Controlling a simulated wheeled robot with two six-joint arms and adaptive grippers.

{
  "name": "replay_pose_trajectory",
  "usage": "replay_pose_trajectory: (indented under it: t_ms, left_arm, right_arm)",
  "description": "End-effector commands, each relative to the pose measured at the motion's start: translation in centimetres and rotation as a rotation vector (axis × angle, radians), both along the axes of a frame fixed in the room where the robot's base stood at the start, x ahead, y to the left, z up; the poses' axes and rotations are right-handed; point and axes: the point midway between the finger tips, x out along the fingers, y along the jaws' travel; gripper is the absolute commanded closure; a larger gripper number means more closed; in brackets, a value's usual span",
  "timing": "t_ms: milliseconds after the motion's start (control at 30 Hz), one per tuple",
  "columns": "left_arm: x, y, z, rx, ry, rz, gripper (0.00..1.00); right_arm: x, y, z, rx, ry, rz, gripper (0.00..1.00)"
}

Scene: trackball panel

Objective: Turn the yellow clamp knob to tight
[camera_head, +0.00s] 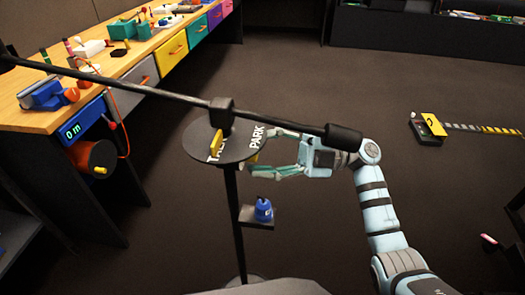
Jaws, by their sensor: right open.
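A round dark disc (234,154) tops a thin black post, with white lettering that includes "PARK". A small yellow piece, which looks like the clamp knob (253,159), shows at the disc's right edge, partly hidden. Another upright yellow piece (216,145) stands on the disc's left part, like a pointer. My right gripper (266,156) is open, its teal fingers reaching left beside the disc. The yellow piece at the edge lies close to its fingertips; I cannot tell whether they touch. My left gripper is not in view.
A long black bar (150,92) crosses above the disc, its thick end (343,137) over my right gripper. A cluttered workbench (118,66) stands at left.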

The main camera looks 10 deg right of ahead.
Motion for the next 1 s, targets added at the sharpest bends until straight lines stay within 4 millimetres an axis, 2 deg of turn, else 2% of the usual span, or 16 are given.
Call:
replay_pose_trajectory:
  t_ms: [167, 400, 500, 867, 967, 1000]
  left_arm:
    - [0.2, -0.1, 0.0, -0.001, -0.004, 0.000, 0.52]
    - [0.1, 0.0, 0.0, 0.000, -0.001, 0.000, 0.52]
    - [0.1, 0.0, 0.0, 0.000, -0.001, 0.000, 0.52]
    - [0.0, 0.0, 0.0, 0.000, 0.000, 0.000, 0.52]
    - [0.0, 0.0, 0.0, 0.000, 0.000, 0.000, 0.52]
    - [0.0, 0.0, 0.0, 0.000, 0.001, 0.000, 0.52]
  right_arm:
    - [0.1, -1.2, -0.3, -0.002, 0.002, -0.001, 0.52]
    - [0.2, -5.9, -1.2, -0.002, 0.003, -0.003, 0.52]
    - [0.2, -7.3, -1.5, -0.001, 0.002, -0.001, 0.52]
    - [0.2, -7.9, -1.7, 0.007, 0.004, -0.005, 0.52]
    - [1.9, -8.2, -2.9, 0.104, 0.063, -0.102, 0.52]
    - [3.4, -8.7, -4.4, 0.181, 0.121, -0.196, 0.52]
